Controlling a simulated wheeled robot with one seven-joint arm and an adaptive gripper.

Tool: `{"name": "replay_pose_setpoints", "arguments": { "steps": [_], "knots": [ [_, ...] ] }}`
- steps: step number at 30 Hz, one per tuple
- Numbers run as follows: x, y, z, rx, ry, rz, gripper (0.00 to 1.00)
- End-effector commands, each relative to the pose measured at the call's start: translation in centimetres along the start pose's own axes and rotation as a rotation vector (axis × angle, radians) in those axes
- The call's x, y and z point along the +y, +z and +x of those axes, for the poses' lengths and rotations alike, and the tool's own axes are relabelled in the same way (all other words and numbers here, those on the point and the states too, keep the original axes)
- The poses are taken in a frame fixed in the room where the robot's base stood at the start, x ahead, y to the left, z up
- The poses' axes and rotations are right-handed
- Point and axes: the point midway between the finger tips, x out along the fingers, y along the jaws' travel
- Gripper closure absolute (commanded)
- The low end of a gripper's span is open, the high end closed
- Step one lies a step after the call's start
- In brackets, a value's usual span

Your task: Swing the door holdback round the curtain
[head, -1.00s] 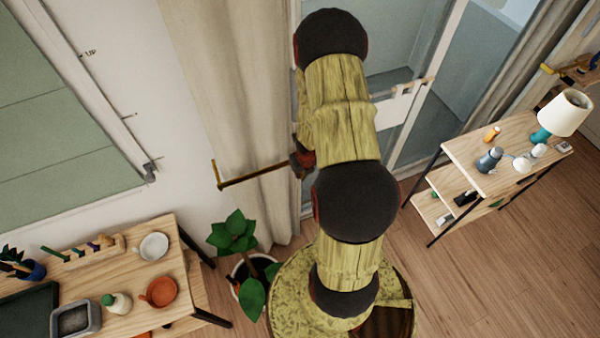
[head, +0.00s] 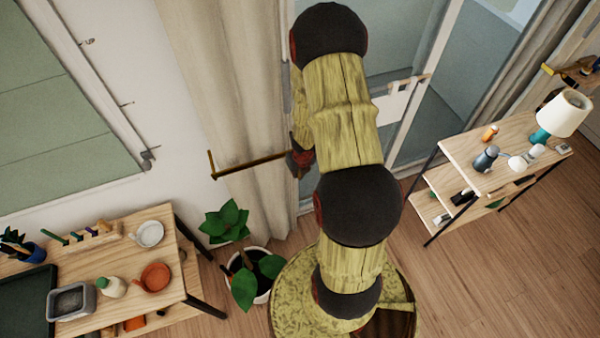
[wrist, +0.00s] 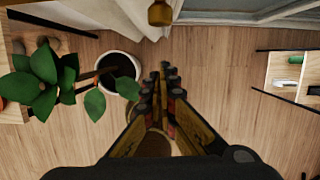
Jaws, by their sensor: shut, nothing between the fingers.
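The door holdback (head: 250,164) is a thin brass bar. In the head view it runs from an upright end piece left of the curtain, across the front of the pale curtain (head: 235,90), to beside my gripper (head: 301,160). The curtain hangs full length beside the glass door. My gripper's fingers are shut and empty in the wrist view (wrist: 167,75). A brass knob-like end (wrist: 160,12), apparently the holdback's, shows just beyond the fingertips there, with a visible gap. My arm hides part of the door, and contact in the head view is unclear.
A potted plant (head: 240,262) stands on the floor below the curtain. A wooden table (head: 110,258) with bowls is at left. A shelf unit (head: 465,150) with a lamp (head: 560,112) is at right, near another brass fitting (head: 547,69). Floor between is open.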

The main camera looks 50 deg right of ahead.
Motion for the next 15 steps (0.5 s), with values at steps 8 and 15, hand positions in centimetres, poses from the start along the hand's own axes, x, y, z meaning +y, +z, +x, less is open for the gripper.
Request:
{"name": "replay_pose_setpoints", "arguments": {
  "steps": [8, 15],
  "knots": [
    [0.1, -0.1, -5.2, 0.003, 0.001, 0.0, 1.0],
    [0.1, -0.1, -7.9, 0.003, 0.001, 0.0, 1.0]
  ]
}}
